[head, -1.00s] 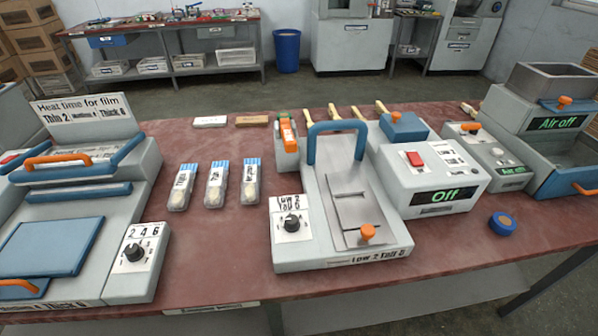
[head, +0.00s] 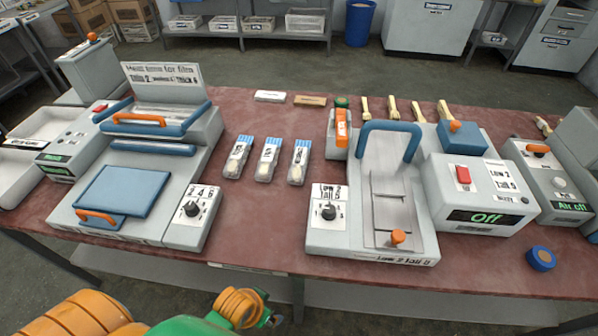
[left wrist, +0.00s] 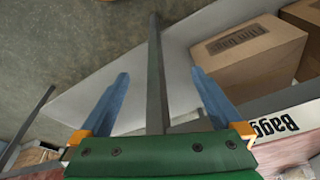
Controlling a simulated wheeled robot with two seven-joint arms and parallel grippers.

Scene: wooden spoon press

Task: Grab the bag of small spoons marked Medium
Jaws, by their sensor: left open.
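Three small clear bags with blue-and-white tops lie in a row on the red-brown table: a left bag (head: 238,158), a middle bag (head: 268,160) and a right bag (head: 298,162). Each has a dark-lettered label, too small to read, so I cannot tell which is Medium. My left arm's orange and green links show at the bottom of the head view, in front of the table. In the left wrist view my left gripper (left wrist: 161,75) is open, its blue fingers apart with nothing between them, away from the bags. My right gripper is not in view.
A film heat sealer (head: 140,165) stands left of the bags. A press (head: 370,200) with a blue handle stands right. A white block (head: 270,96) and a brown block (head: 310,100) lie behind. Bare table surrounds the bags. Cardboard boxes (left wrist: 250,45) show in the wrist view.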

